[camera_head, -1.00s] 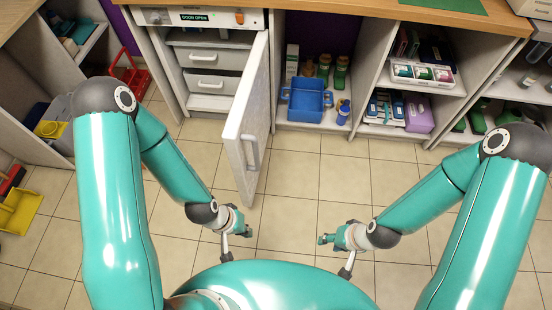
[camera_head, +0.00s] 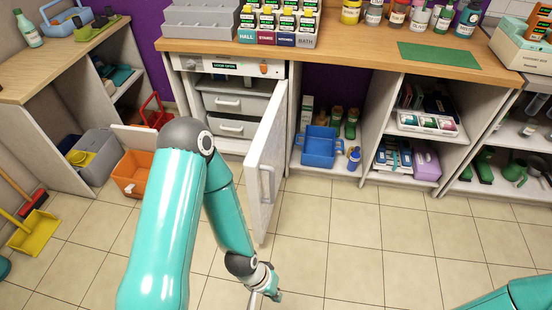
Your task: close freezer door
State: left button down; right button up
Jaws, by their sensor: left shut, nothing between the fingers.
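The freezer door (camera_head: 264,160) stands open, swung out toward me from its hinge on the right of the freezer. Its vertical handle (camera_head: 266,184) is on the face turned to the right. Inside the freezer, drawers (camera_head: 231,127) are stacked and visible. My left gripper (camera_head: 268,296) is low in front of the door, below its bottom edge in the picture, apart from the handle. It is shut and empty, partly cut by the picture's bottom edge. My right gripper is out of view; only a piece of my right arm shows at the lower right.
A blue bin (camera_head: 318,147) and bottles sit in the open shelf right of the door. An orange basket (camera_head: 131,174) and grey bin stand on the left. A yellow dustpan (camera_head: 34,232) lies at far left. The tiled floor (camera_head: 370,240) on the right is clear.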

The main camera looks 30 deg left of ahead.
aim_at(264, 162)
jog(key=u, duration=0.5)
jog(key=i, duration=1.2)
jog(key=u, duration=0.05)
